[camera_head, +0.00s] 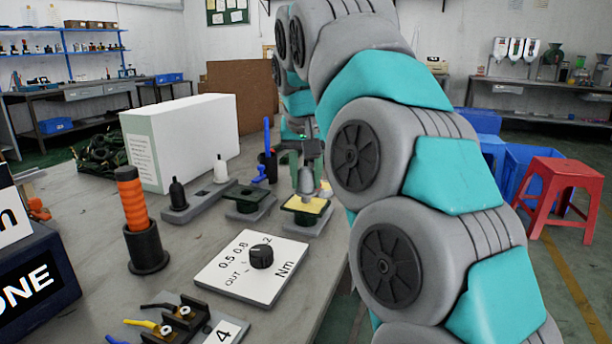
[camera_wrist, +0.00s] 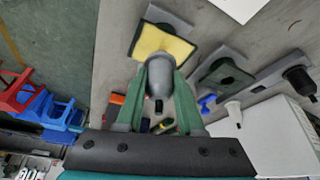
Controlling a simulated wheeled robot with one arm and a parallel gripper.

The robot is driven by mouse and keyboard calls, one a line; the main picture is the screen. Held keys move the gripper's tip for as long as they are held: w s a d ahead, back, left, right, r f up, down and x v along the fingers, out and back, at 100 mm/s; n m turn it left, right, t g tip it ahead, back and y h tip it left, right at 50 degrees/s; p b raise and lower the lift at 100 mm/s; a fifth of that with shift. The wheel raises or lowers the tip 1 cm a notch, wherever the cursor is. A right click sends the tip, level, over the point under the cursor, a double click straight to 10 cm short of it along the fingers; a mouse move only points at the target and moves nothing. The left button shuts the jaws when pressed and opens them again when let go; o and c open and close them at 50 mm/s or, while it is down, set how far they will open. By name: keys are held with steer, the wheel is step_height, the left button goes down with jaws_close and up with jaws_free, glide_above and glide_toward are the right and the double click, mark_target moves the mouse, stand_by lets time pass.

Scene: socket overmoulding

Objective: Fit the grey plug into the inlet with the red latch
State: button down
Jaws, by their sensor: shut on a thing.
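My gripper (camera_wrist: 159,72), with green fingers, is shut on the grey plug (camera_wrist: 158,84). The grey plug also shows in the head view (camera_head: 306,181), roughly upright just above or at the yellow-topped inlet (camera_head: 305,204). That inlet, on a grey base, shows in the wrist view too (camera_wrist: 150,40); the plug overlaps its near edge. I cannot tell whether they touch. A dark green inlet (camera_head: 246,196) stands to its left, with a blue piece (camera_head: 259,175) behind it. A small orange-red piece (camera_wrist: 117,98) lies left of my fingers; I cannot tell whether it is a latch.
A white box (camera_head: 195,140) stands behind. A dial plate (camera_head: 254,268) and an orange-handled tool in a black cup (camera_head: 146,245) are nearer. The table's right edge is close.

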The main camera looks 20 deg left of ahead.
mark_target(306, 173)
steer(key=shift+f+b, duration=0.7)
steer(key=shift+f, duration=0.4)
steer(key=shift+c, duration=2.2)
jaws_free()
steer(key=shift+r, duration=0.1)
steer(key=shift+p+v, duration=0.4)
steer(key=shift+v, duration=2.15)
steer(key=shift+p+v, duration=0.95)
steer(key=shift+v, duration=0.4)
steer(key=shift+d, duration=0.1)
